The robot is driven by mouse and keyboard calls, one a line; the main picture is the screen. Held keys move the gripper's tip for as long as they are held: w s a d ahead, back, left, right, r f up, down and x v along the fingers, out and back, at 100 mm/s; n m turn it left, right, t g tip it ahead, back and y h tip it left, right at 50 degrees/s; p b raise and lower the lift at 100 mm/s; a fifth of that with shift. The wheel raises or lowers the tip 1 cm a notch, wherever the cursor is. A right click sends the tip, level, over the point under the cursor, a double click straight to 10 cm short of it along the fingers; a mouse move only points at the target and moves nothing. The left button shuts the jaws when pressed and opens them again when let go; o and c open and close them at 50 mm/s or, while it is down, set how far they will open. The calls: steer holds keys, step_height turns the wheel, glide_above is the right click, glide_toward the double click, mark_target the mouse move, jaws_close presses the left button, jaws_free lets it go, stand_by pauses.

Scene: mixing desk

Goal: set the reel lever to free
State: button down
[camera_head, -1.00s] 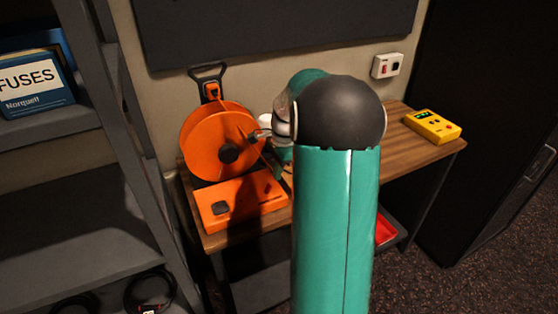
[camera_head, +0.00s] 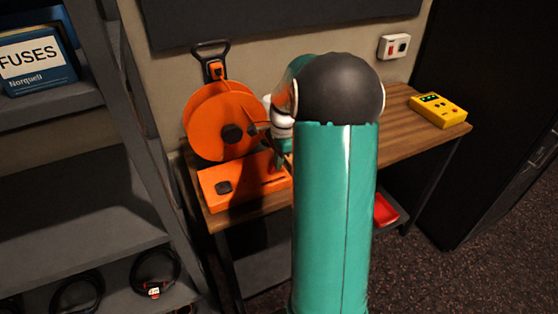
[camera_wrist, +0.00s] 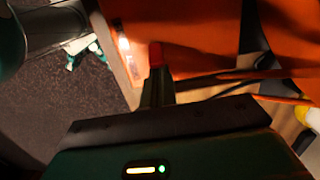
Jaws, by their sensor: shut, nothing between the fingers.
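An orange cable reel (camera_head: 217,128) stands upright on the desk, with an orange base (camera_head: 235,189) in front of it. The base carries a small dark part on its left end. My gripper (camera_head: 279,163) points down over the base's right end, close to the reel's side. In the wrist view my gripper (camera_wrist: 158,82) is shut and empty, with its fingers next to orange surfaces. A small red piece (camera_wrist: 156,55) shows at the fingertips; I cannot tell whether it is the reel lever. The lever is not clear in the head view, where my arm hides part of that side.
The wooden desk (camera_head: 393,132) is bare to the right, apart from a yellow meter (camera_head: 438,110). A red tray (camera_head: 385,210) sits below. A grey shelf rack (camera_head: 85,205) stands close on the left, and a dark cabinet (camera_head: 490,100) on the right.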

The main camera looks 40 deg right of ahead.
mark_target(273, 165)
steer(key=shift+w+a+r+h, duration=0.1)
steer(key=shift+a+r+h, duration=0.1)
steer(key=shift+h, duration=0.4)
steer(key=h, duration=0.1)
steer(key=a+h, duration=0.1)
steer(key=g+h, duration=0.1)
steer(key=shift+w+a+r, duration=0.25)
steer(key=shift+a, duration=0.05)
steer(key=shift+w+a+g+h, duration=0.15)
steer(key=shift+a+g+h, duration=0.35)
steer(key=shift+h, duration=0.7)
steer(key=shift+d+r, duration=0.1)
steer(key=shift+d, duration=0.2)
steer(key=shift+a+r, duration=0.1)
steer(key=shift+a, duration=0.05)
steer(key=shift+r, duration=0.7)
steer(key=shift+r, duration=0.15)
